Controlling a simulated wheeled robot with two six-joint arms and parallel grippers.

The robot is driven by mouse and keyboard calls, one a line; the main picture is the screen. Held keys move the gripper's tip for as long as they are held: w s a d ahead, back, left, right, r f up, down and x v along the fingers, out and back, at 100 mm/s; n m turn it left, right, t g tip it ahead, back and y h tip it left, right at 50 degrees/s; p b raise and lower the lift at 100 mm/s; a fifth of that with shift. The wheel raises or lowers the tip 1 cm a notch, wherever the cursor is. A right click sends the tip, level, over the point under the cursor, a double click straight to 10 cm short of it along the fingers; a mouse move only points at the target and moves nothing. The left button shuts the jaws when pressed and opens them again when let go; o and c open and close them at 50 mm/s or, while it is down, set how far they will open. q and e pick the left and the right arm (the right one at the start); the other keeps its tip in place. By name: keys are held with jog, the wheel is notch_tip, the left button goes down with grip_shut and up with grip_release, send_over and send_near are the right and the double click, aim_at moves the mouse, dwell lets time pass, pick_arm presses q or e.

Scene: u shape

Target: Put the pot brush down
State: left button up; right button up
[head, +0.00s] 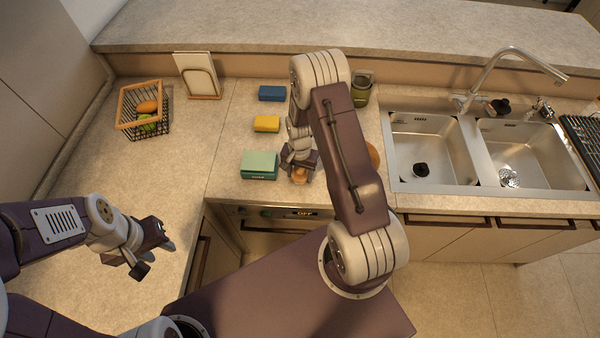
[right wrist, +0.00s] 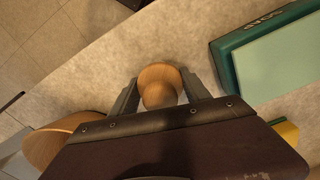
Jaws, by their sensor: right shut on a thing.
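The pot brush shows as a round wooden knob (head: 300,176) near the front edge of the counter. My right gripper (head: 298,170) is shut on it. In the right wrist view the wooden knob (right wrist: 159,84) sits between the two fingers (right wrist: 160,92), above the pale counter top. The bristles are hidden, so I cannot tell whether the brush touches the counter. My left gripper (head: 156,258) is open and empty, low at the left, away from the brush.
A green box (head: 260,165) lies just left of the brush, with yellow (head: 267,124) and blue (head: 272,93) sponges behind. A wooden round thing (head: 373,155) is partly hidden by my right arm. A sink (head: 430,187) is at right, a basket (head: 143,110) at left.

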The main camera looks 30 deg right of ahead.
jog(key=o, duration=1.6)
jog(key=shift+s+f, duration=0.1)
